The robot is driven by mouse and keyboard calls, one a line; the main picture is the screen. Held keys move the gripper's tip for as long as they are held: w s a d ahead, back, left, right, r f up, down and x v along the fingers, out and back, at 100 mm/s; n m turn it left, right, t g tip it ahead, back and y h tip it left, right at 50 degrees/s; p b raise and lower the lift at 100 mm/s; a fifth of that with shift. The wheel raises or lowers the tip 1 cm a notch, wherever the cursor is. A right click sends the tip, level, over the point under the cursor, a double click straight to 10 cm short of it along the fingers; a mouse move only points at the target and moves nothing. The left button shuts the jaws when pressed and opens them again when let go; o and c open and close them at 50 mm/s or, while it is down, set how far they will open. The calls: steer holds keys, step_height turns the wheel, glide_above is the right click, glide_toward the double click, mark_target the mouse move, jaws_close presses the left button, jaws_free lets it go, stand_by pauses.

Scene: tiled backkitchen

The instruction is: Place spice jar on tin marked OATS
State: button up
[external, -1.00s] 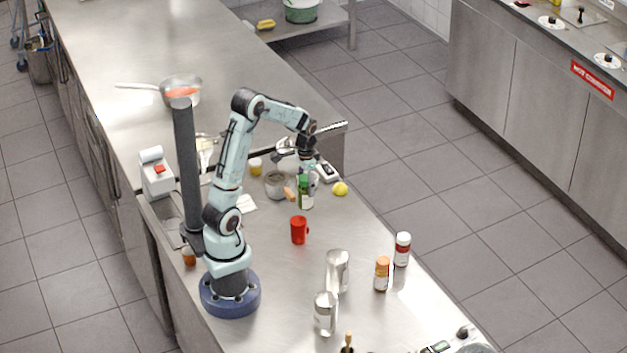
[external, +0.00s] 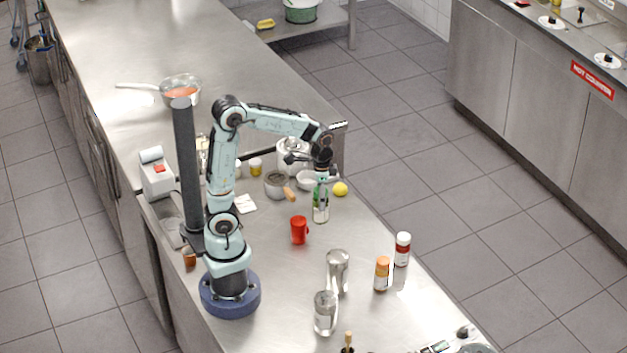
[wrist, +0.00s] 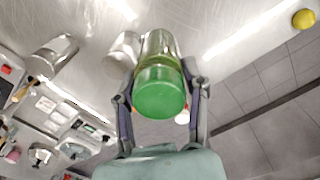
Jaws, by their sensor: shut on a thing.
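The spice jar, clear glass with a green lid (external: 321,203), is upright in my gripper (external: 322,176). In the wrist view its green lid (wrist: 160,92) faces the camera, between the two fingers (wrist: 161,88), which are shut on it. I cannot tell whether the jar's base clears the counter. No OATS marking is readable on either. Both tins are apart from the jar. Silvery cylinders also show at the left in the wrist view (wrist: 53,56).
A red mug (external: 299,231) stands between the jar and the tins. An orange-capped bottle (external: 382,274) and a red-and-white bottle (external: 402,249) stand right of the tins, near the counter edge.

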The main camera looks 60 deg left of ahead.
steer(key=s+d+r+m, duration=0.2)
steer(key=d+m, duration=0.3)
steer(key=d, duration=0.6)
steer(key=m, duration=0.5)
glide_above(327, 303)
step_height(327, 303, down, 7)
steer(key=shift+d+r, duration=0.1)
steer(key=o, duration=1.2)
step_height(327, 303, up, 12)
steer(key=shift+r, duration=0.1)
